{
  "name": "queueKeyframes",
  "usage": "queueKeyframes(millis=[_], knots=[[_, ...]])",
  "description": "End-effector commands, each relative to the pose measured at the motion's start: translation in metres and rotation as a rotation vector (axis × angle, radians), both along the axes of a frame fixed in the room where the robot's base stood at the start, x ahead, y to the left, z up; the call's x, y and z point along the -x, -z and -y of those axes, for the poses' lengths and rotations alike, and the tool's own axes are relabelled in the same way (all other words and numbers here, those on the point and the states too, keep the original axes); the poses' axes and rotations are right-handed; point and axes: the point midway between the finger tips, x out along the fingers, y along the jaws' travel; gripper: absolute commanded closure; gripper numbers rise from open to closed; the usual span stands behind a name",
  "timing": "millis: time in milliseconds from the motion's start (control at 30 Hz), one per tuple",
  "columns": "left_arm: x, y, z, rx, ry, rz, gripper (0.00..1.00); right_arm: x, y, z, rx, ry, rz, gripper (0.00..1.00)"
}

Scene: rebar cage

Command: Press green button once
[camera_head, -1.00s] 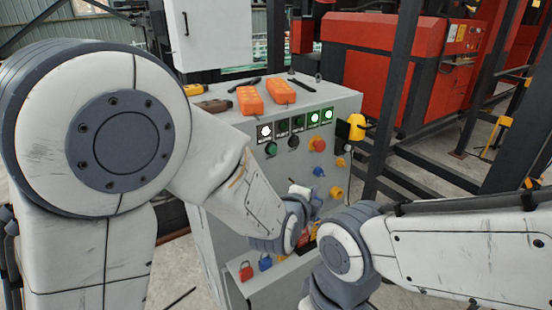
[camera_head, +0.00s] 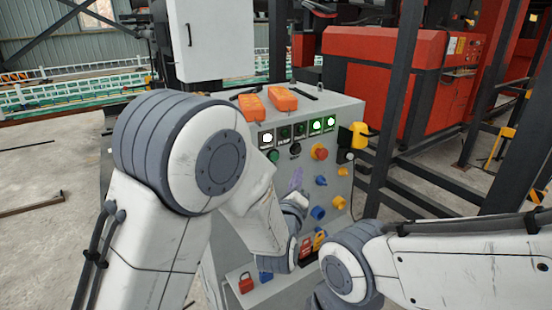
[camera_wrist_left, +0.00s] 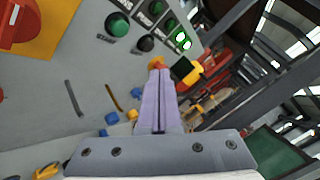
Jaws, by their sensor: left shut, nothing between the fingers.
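The green button (camera_head: 273,156) is a round knob at the upper left of the grey control box's front panel (camera_head: 330,158). In the left wrist view the green button (camera_wrist_left: 118,24) shows at the upper left, in a dark collar, beside a black button (camera_wrist_left: 146,43). My left gripper (camera_head: 297,172) is below and right of the green button in the head view, apart from it in the picture. Its purple fingers (camera_wrist_left: 159,72) are together and empty in the wrist view. My right arm comes in from the right; its gripper is out of view.
A red knob (camera_head: 319,152), blue knobs (camera_head: 317,213) and a yellow lamp (camera_head: 358,130) are on the box. Two orange devices (camera_head: 283,98) lie on top. Padlocks (camera_head: 246,283) sit on the lower ledge. Dark steel posts (camera_head: 398,100) stand to the right.

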Motion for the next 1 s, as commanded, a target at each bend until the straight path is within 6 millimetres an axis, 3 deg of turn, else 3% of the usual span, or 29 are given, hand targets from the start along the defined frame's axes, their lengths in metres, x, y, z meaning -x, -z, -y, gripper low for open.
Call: queueKeyframes(millis=[500,1000], knots=[[-0.053,0.000,-0.040,0.001,-0.003,0.000,1.00,0.000,-0.001,0.000,0.000,0.000,0.000,0.07],[-0.059,0.000,-0.044,0.000,-0.001,-0.001,1.00,0.000,0.000,0.000,0.000,0.000,0.000,0.07]])
